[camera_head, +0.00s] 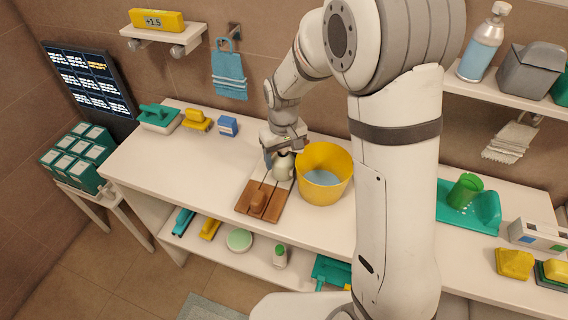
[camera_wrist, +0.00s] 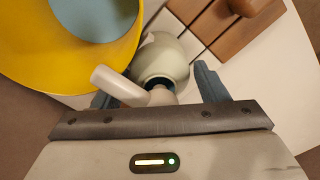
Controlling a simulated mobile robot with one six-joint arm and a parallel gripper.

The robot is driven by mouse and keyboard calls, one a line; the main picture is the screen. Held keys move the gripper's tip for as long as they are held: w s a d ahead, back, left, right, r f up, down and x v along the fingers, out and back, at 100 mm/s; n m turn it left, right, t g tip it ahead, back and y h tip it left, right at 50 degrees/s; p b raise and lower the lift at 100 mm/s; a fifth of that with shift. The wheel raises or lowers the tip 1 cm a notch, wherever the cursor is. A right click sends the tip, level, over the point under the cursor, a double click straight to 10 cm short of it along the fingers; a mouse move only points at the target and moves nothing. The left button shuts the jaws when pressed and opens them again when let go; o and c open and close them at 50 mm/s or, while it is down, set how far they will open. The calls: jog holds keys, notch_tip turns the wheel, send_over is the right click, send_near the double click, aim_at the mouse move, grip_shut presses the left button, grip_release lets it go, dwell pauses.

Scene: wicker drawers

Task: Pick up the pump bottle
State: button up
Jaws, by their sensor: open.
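The pump bottle (camera_head: 283,168) is pale grey-green with a round body. In the wrist view my gripper (camera_wrist: 157,88) is open, with one blue-grey finger on each side of the pump head and neck. Gaps show beside the neck; contact is not clear. The bottle's base is partly hidden.
The yellow bucket (camera_head: 325,188) stands close beside the bottle. The brown wooden board (camera_head: 256,214) lies on the other side, bearing a brown object (camera_head: 258,202). The counter (camera_head: 185,163) has free room at left. Another bottle with blue liquid (camera_head: 480,56) stands on the upper right shelf.

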jog(key=shift+f, duration=0.2)
jog(key=shift+r, duration=0.1)
jog(key=c, duration=1.1)
